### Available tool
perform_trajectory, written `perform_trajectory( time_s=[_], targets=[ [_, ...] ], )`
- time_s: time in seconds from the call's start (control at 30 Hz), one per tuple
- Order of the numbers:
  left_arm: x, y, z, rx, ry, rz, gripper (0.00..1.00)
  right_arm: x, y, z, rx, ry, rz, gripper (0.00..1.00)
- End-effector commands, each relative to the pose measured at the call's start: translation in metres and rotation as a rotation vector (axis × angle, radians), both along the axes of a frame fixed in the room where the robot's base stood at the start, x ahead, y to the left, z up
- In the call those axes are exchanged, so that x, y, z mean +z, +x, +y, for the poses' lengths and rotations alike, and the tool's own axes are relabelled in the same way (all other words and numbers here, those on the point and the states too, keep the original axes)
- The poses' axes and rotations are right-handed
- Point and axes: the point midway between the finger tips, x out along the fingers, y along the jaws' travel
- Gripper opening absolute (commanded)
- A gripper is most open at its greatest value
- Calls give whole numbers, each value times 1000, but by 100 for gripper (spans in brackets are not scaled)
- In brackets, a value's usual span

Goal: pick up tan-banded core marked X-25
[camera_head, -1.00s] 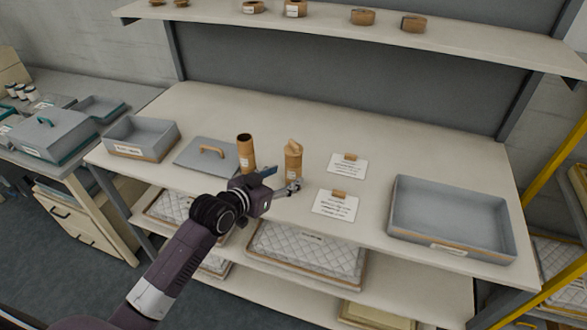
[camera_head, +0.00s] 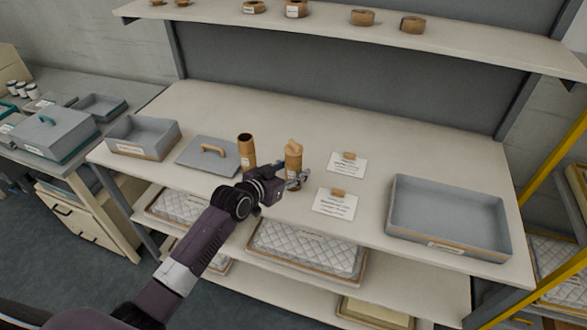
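Two upright tan cylindrical cores stand on the workbench. The left core (camera_head: 246,152) has an open dark top and a pale label. The right core (camera_head: 293,157) has an uneven top and a small label. I cannot read X-25 on either. My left gripper (camera_head: 291,176) reaches in from the front left, at the lower part of the right core. Its fingers look apart, one on each side of that core's lower part, and hide some of it. Whether they touch it is unclear. My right gripper is not in view.
A grey lid (camera_head: 209,156) with a tan handle and a small grey tray (camera_head: 141,139) lie to the left. Two cards (camera_head: 335,203) (camera_head: 347,163) lie right of the cores, and a large grey tray (camera_head: 448,228) beyond them. An upper shelf (camera_head: 330,24) holds several rolls.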

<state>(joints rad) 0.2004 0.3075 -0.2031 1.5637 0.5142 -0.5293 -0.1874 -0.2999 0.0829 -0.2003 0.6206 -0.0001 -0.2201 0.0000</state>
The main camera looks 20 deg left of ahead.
Motion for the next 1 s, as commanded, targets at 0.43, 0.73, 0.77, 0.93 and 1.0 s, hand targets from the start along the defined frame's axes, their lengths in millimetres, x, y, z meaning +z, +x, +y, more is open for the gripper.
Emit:
perform_trajectory(
  time_s=[0.43, 0.73, 0.77, 0.93, 1.0],
  targets=[
    [0, 0, 0, 1, 0, 0, 8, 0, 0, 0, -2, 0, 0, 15],
    [11, 1, 1, 1, 0, -3, 8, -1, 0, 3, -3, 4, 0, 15],
    [15, 1, 1, -1, 1, -4, 8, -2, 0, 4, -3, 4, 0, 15],
    [49, 1, 0, -1, 2, -9, 8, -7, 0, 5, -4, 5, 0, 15],
    [70, 1, 0, -1, 1, -10, 8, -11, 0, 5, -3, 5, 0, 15]
  ],
)
